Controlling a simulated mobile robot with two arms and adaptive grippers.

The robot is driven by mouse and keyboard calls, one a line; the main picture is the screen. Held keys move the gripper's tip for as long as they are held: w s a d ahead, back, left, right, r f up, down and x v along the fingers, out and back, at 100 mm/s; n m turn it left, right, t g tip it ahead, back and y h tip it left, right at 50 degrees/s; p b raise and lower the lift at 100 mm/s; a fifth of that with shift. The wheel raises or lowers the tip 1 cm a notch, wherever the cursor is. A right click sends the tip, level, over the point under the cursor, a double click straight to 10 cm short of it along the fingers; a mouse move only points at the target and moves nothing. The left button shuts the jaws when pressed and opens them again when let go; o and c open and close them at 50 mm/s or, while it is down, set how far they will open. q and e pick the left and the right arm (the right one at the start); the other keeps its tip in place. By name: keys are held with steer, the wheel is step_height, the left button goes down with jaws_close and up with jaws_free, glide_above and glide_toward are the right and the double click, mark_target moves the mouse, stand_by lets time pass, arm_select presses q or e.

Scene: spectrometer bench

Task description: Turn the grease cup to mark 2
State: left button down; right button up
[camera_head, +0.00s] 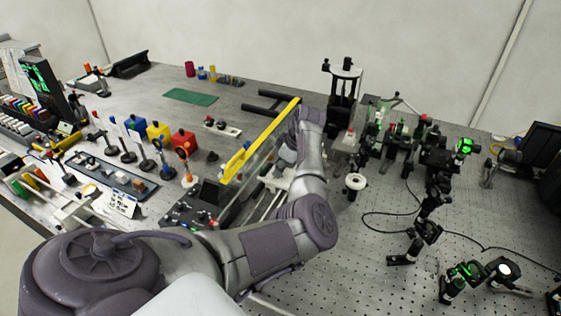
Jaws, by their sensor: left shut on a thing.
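My left arm reaches in from the lower left and bends up to the middle of the bench. My left gripper (286,156) points down beside the yellow-edged clear guard (258,140). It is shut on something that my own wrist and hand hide. I cannot make out the grease cup or its marks; that spot lies behind my arm. My right gripper is not in view.
Left of the guard are a dark control box (190,212) and red (183,142), yellow and blue blocks. A green mat (191,97) lies farther back. Optics mounts and loose black cables (385,214) crowd the perforated plate (345,262) at right. A black-and-white post stand (343,90) rises behind my wrist.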

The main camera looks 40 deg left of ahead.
arm_select(q)
steer(key=c, duration=1.1)
jaws_free()
steer(key=v, duration=1.2)
